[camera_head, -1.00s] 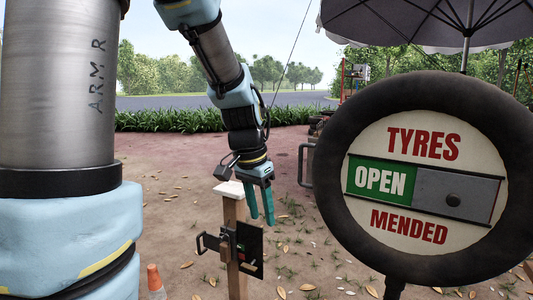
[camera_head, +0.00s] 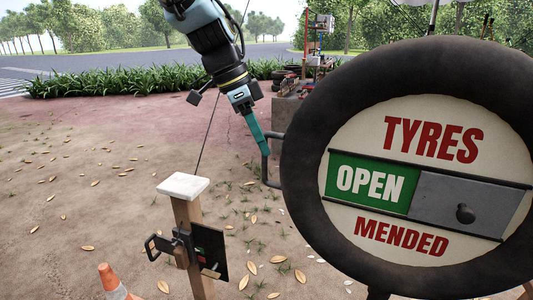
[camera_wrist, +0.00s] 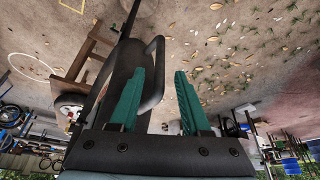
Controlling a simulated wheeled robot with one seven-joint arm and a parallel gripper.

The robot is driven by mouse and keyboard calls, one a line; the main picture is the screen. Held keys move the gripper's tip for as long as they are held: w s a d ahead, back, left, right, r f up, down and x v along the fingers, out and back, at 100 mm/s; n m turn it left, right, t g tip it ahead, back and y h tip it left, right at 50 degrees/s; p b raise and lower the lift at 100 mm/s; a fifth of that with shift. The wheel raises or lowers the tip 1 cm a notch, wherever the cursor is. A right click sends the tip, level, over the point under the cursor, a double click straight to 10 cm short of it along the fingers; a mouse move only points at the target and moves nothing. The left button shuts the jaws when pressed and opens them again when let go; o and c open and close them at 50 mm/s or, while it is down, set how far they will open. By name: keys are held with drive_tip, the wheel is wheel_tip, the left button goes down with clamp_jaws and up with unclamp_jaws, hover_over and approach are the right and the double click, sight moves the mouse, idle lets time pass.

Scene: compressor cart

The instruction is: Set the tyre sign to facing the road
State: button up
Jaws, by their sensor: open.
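The tyre sign (camera_head: 310,190) is a black tyre around a cream face lettered TYRES MENDED. Its slider shows a green OPEN panel (camera_head: 370,184) beside a grey plate with a dark knob. The sign's face is toward my head camera. A dark loop handle (camera_head: 267,178) sticks out from the tyre's left side. My gripper (camera_head: 261,148) is at this handle, its fingers pointing down. In the wrist view my gripper (camera_wrist: 161,95) is open, and the handle (camera_wrist: 155,70) shows between the teal fingers, closer to the left one. I cannot tell whether they touch.
A wooden post (camera_head: 187,220) with a white cap and a latch-like metal fitting stands left of the sign. An orange cone (camera_head: 112,282) is at the lower left. The road (camera_head: 120,60) runs behind a grass strip. Open leaf-strewn ground lies to the left.

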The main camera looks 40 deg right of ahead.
drive_tip(key=shift+p+x, duration=0.5)
drive_tip(key=shift+x, duration=2.1)
drive_tip(key=shift+s, duration=0.1)
clamp_jaws()
